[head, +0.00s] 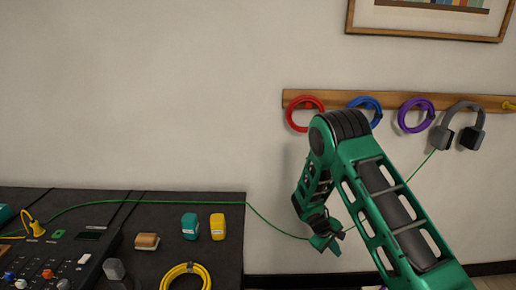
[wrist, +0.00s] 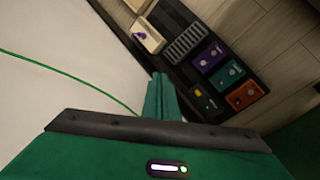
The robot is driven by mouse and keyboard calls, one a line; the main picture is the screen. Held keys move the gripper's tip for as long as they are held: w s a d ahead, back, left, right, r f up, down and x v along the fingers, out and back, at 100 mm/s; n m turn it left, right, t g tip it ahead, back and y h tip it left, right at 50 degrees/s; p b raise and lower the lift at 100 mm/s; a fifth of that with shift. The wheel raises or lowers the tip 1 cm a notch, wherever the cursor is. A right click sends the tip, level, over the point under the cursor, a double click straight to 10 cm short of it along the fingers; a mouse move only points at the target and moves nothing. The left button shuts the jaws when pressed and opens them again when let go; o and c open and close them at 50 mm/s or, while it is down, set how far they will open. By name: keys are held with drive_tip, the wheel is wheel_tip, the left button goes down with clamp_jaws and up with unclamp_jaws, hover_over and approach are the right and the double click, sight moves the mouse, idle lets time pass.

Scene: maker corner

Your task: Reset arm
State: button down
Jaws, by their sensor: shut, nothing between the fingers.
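My gripper (head: 326,243) hangs at the end of my green arm, to the right of the black table in the head view and in front of the pale wall. In the wrist view its green fingers (wrist: 160,97) are together with nothing between them. No object touches the fingers. The arm is bent, with its elbow high, in front of the wall rail.
A black table (head: 215,265) at left holds a teal block (head: 190,226), a yellow block (head: 217,226) and a yellow cable coil (head: 186,275). A wooden rail (head: 335,98) carries coloured rings and grey headphones (head: 460,125). A green cable (head: 270,223) runs behind my gripper.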

drive_tip(key=s+d+r+m+g+y, duration=0.15)
drive_tip(key=s+d+r, duration=0.3)
drive_tip(key=r, duration=0.45)
drive_tip(key=s+d+r+m, duration=0.3)
drive_tip(key=s+r, duration=0.2)
drive_tip(key=r, duration=0.3)
drive_tip(key=s+d+r+m+y, duration=0.1)
drive_tip(key=s+d+r+m, duration=0.25)
drive_tip(key=r, duration=0.55)
drive_tip(key=s+r+m+y, duration=0.1)
drive_tip(key=s+r, duration=0.4)
drive_tip(key=s, duration=0.9)
drive_tip(key=s+a+r+m+y, duration=0.1)
drive_tip(key=s+r+m, duration=0.3)
drive_tip(key=s, duration=1)
wheel_tip(320, 180, up, 2)
drive_tip(key=shift+s+y, duration=0.15)
drive_tip(key=shift+y, duration=0.6)
drive_tip(key=shift+a, duration=0.1)
drive_tip(key=shift+w+f, duration=0.25)
drive_tip(key=shift+w, duration=0.35)
